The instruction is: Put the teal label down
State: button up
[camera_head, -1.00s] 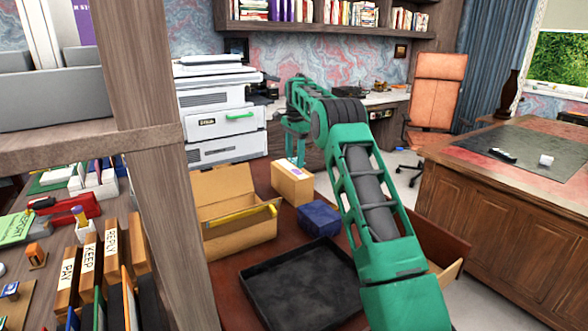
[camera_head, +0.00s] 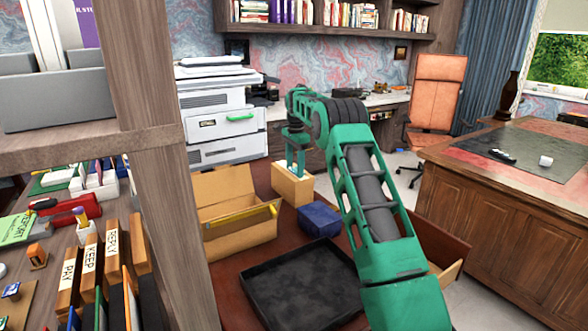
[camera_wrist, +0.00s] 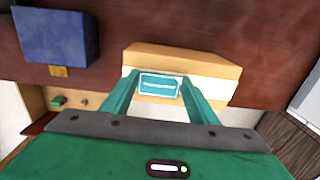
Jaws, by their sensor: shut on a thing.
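The teal label (camera_wrist: 158,86) is a small teal rectangle with a pale border and a light mark in its middle. It sits between the fingertips of my gripper (camera_wrist: 158,88), which is shut on it. In the wrist view, the label lies over the face of a tan box (camera_wrist: 215,64); I cannot tell whether it touches the box. In the head view, my gripper (camera_head: 296,168) is at the top of the same tan box (camera_head: 290,190). The label cannot be made out in the head view.
A blue box (camera_head: 319,218) stands right of the tan box, and also shows in the wrist view (camera_wrist: 55,35). An open cardboard carton (camera_head: 235,228) stands left. An empty black tray (camera_head: 300,290) lies in front. A wooden post (camera_head: 160,170) rises at left.

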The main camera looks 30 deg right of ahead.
aim_at(295, 171)
jog(key=o, duration=1)
notch_tip(295, 171, down, 2)
jog(key=shift+s+a+f, duration=0.1)
jog(key=shift+s, duration=0.1)
jog(key=shift+r, duration=0.45)
notch_tip(295, 171, up, 13)
jog(key=w, duration=0.1)
jog(key=shift+d, duration=0.2)
jog(key=shift+r, duration=0.1)
